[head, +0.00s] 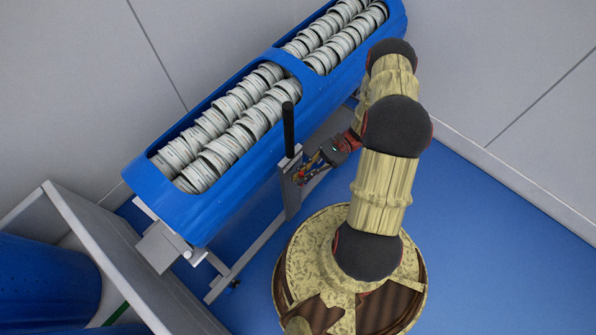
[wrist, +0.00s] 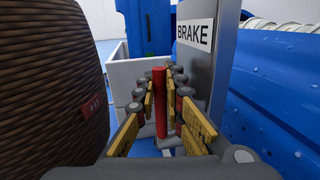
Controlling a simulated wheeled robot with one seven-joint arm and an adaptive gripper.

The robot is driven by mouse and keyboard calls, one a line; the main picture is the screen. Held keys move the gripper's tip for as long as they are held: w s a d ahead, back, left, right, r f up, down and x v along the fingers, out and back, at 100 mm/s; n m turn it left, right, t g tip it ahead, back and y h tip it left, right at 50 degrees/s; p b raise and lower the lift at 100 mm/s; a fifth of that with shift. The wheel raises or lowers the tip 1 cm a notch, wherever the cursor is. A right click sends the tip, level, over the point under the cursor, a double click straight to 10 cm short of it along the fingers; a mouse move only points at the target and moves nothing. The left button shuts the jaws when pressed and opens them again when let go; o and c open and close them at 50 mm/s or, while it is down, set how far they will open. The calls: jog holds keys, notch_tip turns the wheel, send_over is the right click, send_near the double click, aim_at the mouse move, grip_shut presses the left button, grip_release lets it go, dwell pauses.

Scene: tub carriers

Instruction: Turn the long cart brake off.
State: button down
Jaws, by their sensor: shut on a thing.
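The long cart (head: 236,192) is a blue tub body on a grey frame, filled with rows of pale ribbed rolls. On its near side stands a grey post (head: 291,190) with a black upright rod on top. In the wrist view the post carries a white BRAKE label (wrist: 195,35). A red brake lever (wrist: 160,105) stands upright beside the post. My gripper (wrist: 161,92) is shut on the lever, with a yellow-padded finger on each side.
A grey-walled carrier (head: 70,215) with a blue tub (head: 40,285) inside stands at the lower left. Pale walls (head: 500,70) close off the back and right. Blue floor (head: 500,250) is clear on the right.

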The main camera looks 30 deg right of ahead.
dwell(0.4)
jog(key=c, duration=1.9)
grip_release()
